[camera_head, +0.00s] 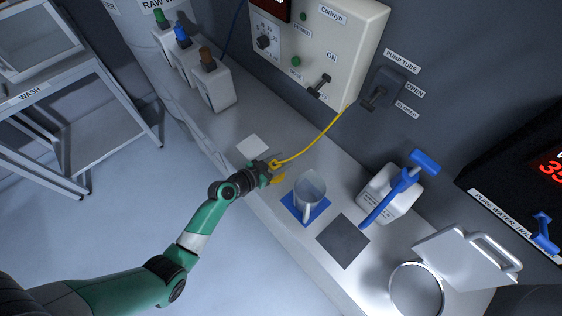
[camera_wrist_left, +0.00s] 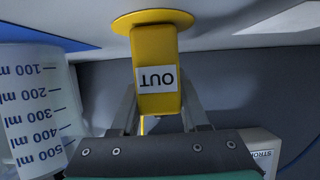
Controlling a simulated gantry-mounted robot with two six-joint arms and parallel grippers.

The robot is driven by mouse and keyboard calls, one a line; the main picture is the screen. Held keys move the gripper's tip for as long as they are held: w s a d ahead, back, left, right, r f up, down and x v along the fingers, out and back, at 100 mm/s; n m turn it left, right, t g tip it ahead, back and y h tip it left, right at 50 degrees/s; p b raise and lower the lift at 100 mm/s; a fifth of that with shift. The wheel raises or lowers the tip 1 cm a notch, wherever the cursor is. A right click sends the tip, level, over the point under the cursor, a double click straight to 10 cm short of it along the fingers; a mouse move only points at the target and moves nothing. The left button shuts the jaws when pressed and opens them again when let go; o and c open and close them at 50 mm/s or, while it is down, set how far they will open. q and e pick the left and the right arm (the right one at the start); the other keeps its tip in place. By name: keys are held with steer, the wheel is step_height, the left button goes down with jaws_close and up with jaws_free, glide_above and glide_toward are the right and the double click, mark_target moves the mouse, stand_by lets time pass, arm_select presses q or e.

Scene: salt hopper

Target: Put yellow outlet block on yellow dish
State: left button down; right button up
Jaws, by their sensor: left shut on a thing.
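My left gripper (camera_head: 270,168) is shut on the yellow outlet block (camera_wrist_left: 155,95), which carries a white OUT label that reads upside down in the left wrist view. A yellow tube runs from the block's area to the wall panel. The yellow dish (camera_wrist_left: 126,22) is a thin disc at the far end of the block; in the head view the dish (camera_head: 278,180) shows beside my gripper. The block's end overlaps the dish in the wrist view; I cannot tell whether they touch. My right gripper is not in view.
A clear measuring jug (camera_head: 309,192) stands on a blue mat (camera_head: 292,209) just right of my left gripper. A white square (camera_head: 252,147) lies on its other side. A dark mat (camera_head: 342,241) and a white canister with a blue pump (camera_head: 391,194) are farther right.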

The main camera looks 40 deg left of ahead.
arm_select(q)
steer(key=shift+f, duration=0.2)
steer(key=shift+c, duration=2)
jaws_free()
steer(key=shift+r, duration=0.15)
steer(key=shift+r+p, duration=0.3)
steer(key=shift+p, duration=0.05)
steer(key=p+v, duration=0.1)
steer(key=v, duration=1.1)
steer(key=shift+d+f, duration=0.1)
steer(key=shift+f, duration=0.1)
